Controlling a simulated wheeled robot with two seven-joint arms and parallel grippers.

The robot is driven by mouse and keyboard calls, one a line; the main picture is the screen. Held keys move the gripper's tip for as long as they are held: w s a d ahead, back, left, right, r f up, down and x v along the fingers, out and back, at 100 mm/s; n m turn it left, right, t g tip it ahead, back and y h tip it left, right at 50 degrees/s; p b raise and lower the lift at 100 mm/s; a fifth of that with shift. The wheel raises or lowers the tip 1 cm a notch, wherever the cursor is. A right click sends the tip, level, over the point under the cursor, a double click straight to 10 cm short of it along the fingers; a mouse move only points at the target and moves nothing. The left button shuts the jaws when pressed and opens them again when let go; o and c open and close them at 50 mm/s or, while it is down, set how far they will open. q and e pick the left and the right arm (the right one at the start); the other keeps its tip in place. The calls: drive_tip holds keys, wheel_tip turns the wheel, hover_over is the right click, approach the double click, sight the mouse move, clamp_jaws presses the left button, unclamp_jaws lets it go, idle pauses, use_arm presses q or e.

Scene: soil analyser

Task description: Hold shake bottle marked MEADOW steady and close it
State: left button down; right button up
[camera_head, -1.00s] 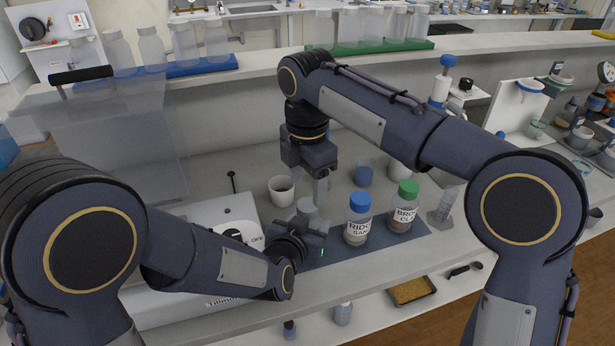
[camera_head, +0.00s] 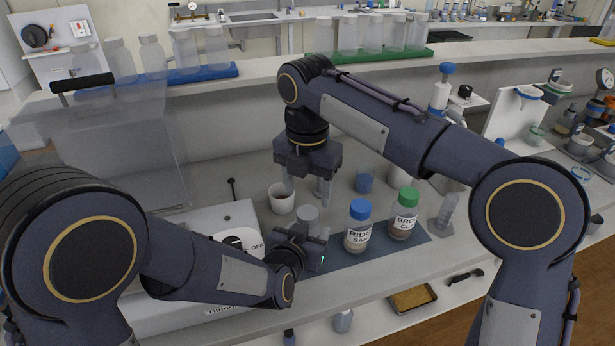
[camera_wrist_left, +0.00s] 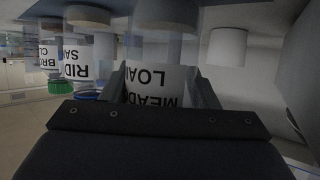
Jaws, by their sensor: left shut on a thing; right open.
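The MEADOW LOAM shake bottle shows its upside-down label in the left wrist view (camera_wrist_left: 158,85), between my left fingers. My left gripper (camera_head: 312,247) is shut on its body near the blue mat. A light grey cap (camera_head: 307,213) shows at the bottle's top in the head view; I cannot tell how tightly it sits. Most of the bottle's body is hidden by my left gripper there. My right gripper (camera_head: 307,188) points down above the grey cap, fingers apart and empty.
The RIDGE bottle (camera_head: 358,238) with a blue cap and the BROOK bottle (camera_head: 403,225) with a green cap stand on the mat (camera_head: 385,256), right of the MEADOW bottle. A white cup (camera_head: 281,198) and a blue cup (camera_head: 365,180) stand behind. A white machine (camera_head: 205,222) is left.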

sight(308, 212)
drive_tip(key=shift+f, duration=2.7)
drive_tip(key=shift+c, duration=0.3)
drive_tip(key=c, duration=1)
drive_tip(key=m, duration=0.6)
drive_tip(key=shift+m, duration=0.3)
drive_tip(key=o, duration=1.1)
